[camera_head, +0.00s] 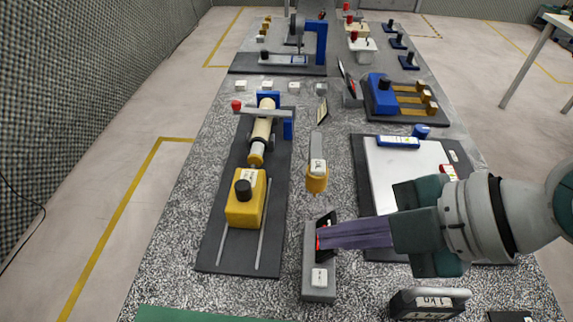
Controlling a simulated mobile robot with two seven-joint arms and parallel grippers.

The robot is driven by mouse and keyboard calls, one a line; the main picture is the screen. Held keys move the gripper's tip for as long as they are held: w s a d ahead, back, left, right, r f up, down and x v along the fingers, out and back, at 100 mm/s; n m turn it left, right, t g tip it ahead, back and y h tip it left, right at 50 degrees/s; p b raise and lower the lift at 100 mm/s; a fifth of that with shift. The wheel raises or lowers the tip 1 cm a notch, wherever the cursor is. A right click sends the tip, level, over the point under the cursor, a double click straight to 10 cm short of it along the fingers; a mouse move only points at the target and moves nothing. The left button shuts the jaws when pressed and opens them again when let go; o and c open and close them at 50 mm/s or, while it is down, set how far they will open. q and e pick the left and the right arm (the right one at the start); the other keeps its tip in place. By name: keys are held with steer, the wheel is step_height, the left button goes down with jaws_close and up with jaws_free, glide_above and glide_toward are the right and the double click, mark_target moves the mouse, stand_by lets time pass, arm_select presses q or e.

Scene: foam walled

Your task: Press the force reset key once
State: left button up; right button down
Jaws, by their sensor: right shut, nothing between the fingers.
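My right gripper (330,238) reaches in from the right, with its closed fingers pointing left. The fingertips are at a grey block-like device (318,292) near the front middle of the table. This device carries a dark upright panel (326,224) and a small white labelled block (319,277) at its near end. A small red spot (318,243) shows right at the fingertips. The labels are too small to read, so I cannot tell which part is the force reset key, nor whether the fingertips touch it. My left gripper is not in view.
A yellow block with a black knob (245,205) stands on a dark rail board to the left. A yellow-and-grey handled tool (317,175) lies beyond the fingers. A white plate (400,165) lies under my right arm.

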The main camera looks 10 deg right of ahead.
mark_target(319, 278)
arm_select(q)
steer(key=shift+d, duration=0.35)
arm_select(e)
steer(key=shift+d, duration=0.15)
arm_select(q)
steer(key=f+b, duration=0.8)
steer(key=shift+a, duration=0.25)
arm_select(e)
step_height(319, 278, down, 9)
steer(key=shift+r, duration=0.1)
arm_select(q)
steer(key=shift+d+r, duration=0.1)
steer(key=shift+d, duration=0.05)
arm_select(e)
steer(key=shift+r, duration=0.1)
stand_by(0.6)
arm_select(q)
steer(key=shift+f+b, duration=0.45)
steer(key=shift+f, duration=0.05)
arm_select(e)
steer(key=shift+f, duration=0.45)
